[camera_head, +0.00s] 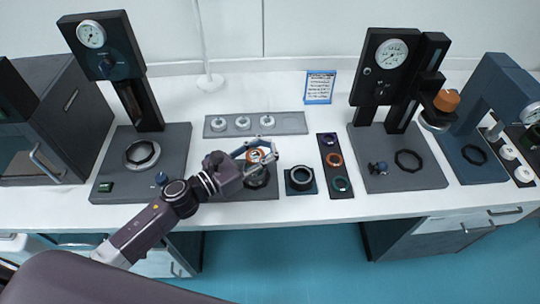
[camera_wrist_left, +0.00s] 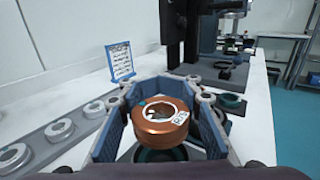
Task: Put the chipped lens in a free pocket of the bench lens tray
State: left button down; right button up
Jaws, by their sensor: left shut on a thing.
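My left gripper (camera_head: 262,152) is shut on a copper-ringed lens (camera_head: 255,156) and holds it above a grey plate (camera_head: 232,192) on the bench. In the left wrist view the lens (camera_wrist_left: 160,120) sits level between the blue finger pads, with a white printed label on its side and a pale mark on its top. I cannot make out a chip for certain. Below it is a dark round seat (camera_head: 257,178), partly hidden. A long grey tray (camera_head: 292,122) with three white-ringed lenses lies behind the gripper. My right gripper is not in view.
A narrow black tray (camera_head: 335,190) with several coloured rings lies to the right, beside a small dark square mount (camera_head: 300,181). A blue-framed sign (camera_head: 319,87) stands behind. Tall gauge presses (camera_head: 118,75) flank the area left and right (camera_head: 392,55).

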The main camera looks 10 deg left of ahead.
pick_arm(q)
jog(key=shift+s+f, duration=0.1)
jog(key=shift+f, duration=1.9)
jog(key=c, duration=1.4)
grip_release()
